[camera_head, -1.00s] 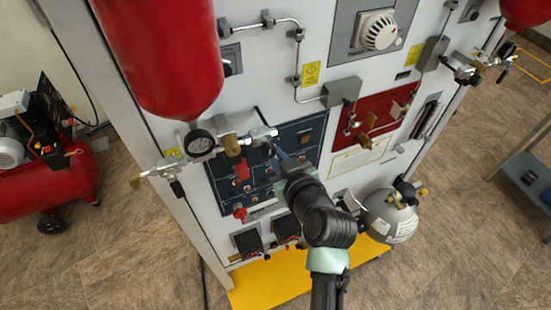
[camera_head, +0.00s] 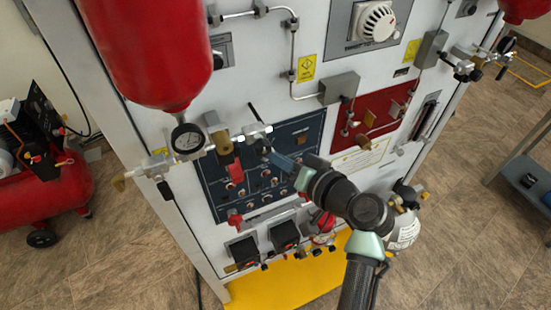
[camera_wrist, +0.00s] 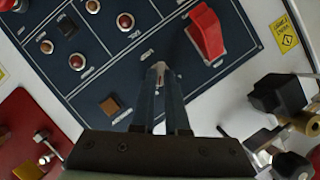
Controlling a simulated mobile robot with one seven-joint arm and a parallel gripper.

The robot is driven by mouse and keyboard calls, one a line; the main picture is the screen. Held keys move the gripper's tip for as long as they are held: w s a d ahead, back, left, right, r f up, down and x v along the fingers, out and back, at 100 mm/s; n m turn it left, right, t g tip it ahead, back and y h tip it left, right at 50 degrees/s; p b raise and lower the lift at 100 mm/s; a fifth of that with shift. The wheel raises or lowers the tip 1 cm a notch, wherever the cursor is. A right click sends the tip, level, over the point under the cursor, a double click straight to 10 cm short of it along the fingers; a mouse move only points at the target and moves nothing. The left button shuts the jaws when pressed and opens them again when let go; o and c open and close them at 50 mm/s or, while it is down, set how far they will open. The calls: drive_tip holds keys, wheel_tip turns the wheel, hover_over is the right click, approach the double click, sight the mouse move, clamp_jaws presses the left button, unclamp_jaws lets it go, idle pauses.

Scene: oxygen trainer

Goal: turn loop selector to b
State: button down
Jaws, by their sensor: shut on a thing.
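The dark blue control panel (camera_head: 215,190) is on the front of the white trainer cabinet, and it fills much of the wrist view (camera_wrist: 75,85). My gripper (camera_head: 269,152) reaches the panel's upper part from the right. In the wrist view, my gripper's blue-grey fingers (camera_wrist: 160,72) are close together around a small pale metal lever, seemingly the loop selector (camera_wrist: 159,67). Its body is mostly hidden between the fingers, and its labels are too small to read. In the head view, the fingertips and brass fittings cover that spot.
A red guarded switch (camera_wrist: 207,32) sits beside the fingers, apart from them. A pressure gauge (camera_head: 188,138) and brass valve (camera_head: 222,143) stick out left of my gripper. Black fittings (camera_wrist: 280,95) lie to the right in the wrist view. A red cylinder (camera_head: 150,50) hangs upper left.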

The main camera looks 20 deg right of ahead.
drive_tip(key=shift+f+m+y, duration=0.1)
drive_tip(key=shift+m+y, duration=0.2)
drive_tip(key=shift+m, duration=0.1)
drive_tip(key=c, duration=0.9)
unclamp_jaws()
drive_tip(key=b+v, duration=0.3)
drive_tip(key=v, duration=1)
